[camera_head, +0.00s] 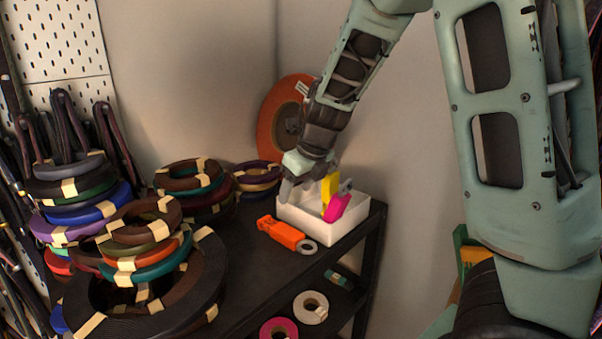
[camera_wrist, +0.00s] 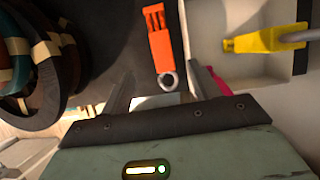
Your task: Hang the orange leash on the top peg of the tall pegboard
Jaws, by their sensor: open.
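The orange piece (camera_head: 281,232), which I take to be the leash, lies on the dark shelf top in front of the white bin, with a grey ring at its near end. In the wrist view the orange piece (camera_wrist: 160,38) shows ahead of my gripper, with its ring between the finger lines. My gripper (camera_head: 298,190) is open and empty, by the bin's left side and apart from the orange piece. In the wrist view my gripper (camera_wrist: 158,95) has its two fingers spread. A white perforated pegboard (camera_head: 50,42) stands at upper left; its top peg cannot be made out.
The white bin (camera_head: 350,225) holds a yellow piece (camera_head: 329,187) and a magenta piece (camera_head: 337,207). Stacked cord coils (camera_head: 170,300) crowd the left side of the shelf. An orange disc (camera_head: 277,120) leans on the wall behind. Tape rolls (camera_head: 310,308) lie on the lower shelf.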

